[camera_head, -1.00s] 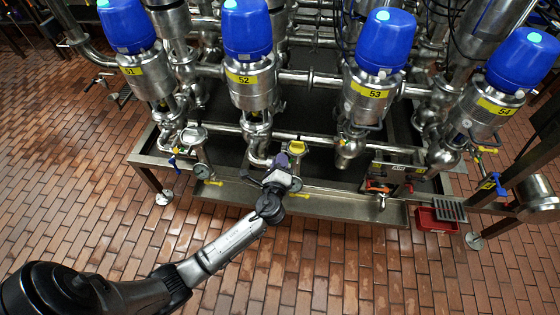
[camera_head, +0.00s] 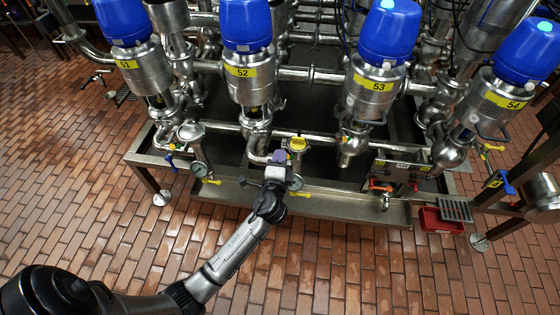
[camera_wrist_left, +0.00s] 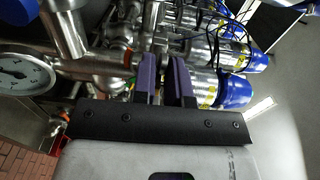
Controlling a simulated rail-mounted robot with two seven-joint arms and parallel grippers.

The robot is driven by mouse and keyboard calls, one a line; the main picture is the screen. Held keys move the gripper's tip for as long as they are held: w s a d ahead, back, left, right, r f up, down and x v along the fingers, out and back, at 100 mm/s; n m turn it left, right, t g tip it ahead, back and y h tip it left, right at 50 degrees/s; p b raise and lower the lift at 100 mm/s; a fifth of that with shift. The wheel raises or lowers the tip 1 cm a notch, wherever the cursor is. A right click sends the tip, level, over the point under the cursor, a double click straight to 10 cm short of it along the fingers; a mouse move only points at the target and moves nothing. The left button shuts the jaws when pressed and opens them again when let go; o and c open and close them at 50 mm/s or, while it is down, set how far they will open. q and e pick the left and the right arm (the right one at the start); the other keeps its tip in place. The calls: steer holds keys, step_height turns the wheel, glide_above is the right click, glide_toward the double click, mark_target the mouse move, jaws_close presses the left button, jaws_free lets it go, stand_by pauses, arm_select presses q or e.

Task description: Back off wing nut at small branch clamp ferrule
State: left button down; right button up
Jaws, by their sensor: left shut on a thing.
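My left gripper (camera_head: 282,158) reaches the piping below the valve labelled 52 (camera_head: 246,85), near the yellow-topped fitting (camera_head: 298,144). In the left wrist view its two purple fingers (camera_wrist_left: 166,78) stand close together with a narrow gap. They are shut on a small part, which I take to be the wing nut of the clamp; the fingers hide most of it. The clamp ferrule is too small and covered to make out clearly. A steel branch pipe (camera_wrist_left: 105,68) runs up to the fingers from the left. My right gripper is not in view.
A pressure gauge (camera_wrist_left: 25,73) sits left of the fingers in the wrist view. Valves labelled 51 (camera_head: 130,65), 53 (camera_head: 378,85) and 54 (camera_head: 500,101) flank the spot. A drip tray edge (camera_head: 345,208) runs below, with a red bin (camera_head: 437,221) at right. Brick floor in front is clear.

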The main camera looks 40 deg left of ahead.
arm_select(q)
steer(key=n+b, duration=0.1)
steer(key=n, duration=0.2)
steer(key=shift+f, duration=0.15)
steer(key=shift+n+b, duration=0.55)
steer(key=shift+n, duration=0.85)
steer(key=c, duration=1.3)
jaws_free()
steer(key=shift+o, duration=0.2)
